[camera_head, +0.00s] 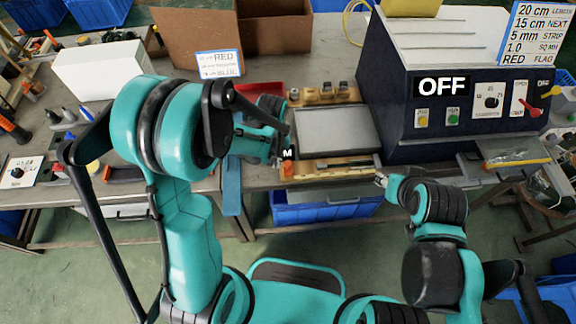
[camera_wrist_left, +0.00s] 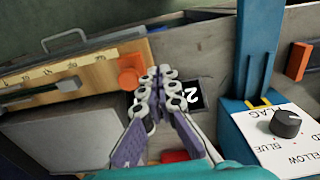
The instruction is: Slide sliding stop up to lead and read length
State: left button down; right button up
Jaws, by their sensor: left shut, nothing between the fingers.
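The orange sliding stop (camera_wrist_left: 131,78) sits at one end of the wooden measuring board (camera_wrist_left: 100,65), whose marked scale runs along it in the left wrist view. In the head view the stop (camera_head: 287,170) is at the left end of the board. A dark lead (camera_wrist_left: 40,92) lies along the board, its near end a short gap from the stop. My left gripper (camera_wrist_left: 160,78) is shut and empty, its fingertips just beside the stop; I cannot tell whether they touch it. My right gripper (camera_head: 383,180) is by the right end of the board; its fingers are too small to read.
A grey plate (camera_head: 335,132) lies behind the board. The machine (camera_head: 455,90) marked OFF stands right. A blue post (camera_wrist_left: 255,50) and knob box (camera_wrist_left: 285,125) stand close right of the left gripper. A blue crate (camera_head: 325,208) is below the bench.

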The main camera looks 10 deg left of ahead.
pick_arm(q)
jog(key=shift+f+b, duration=1.55)
jog(key=shift+f, duration=0.05)
jog(key=shift+d, duration=0.1)
jog(key=shift+w+d, duration=0.4)
jog(key=shift+d, duration=1)
jog(key=shift+w+d, duration=0.45)
jog(key=shift+d, duration=0.95)
jog(key=shift+w+d, duration=0.4)
jog(key=shift+d, duration=1)
jog(key=shift+a+b, duration=0.1)
jog(key=shift+b, duration=0.2)
jog(key=shift+s+a, duration=0.2)
jog(key=shift+a, duration=0.35)
notch_tip(320, 180, up, 7)
jog(key=p, duration=0.5)
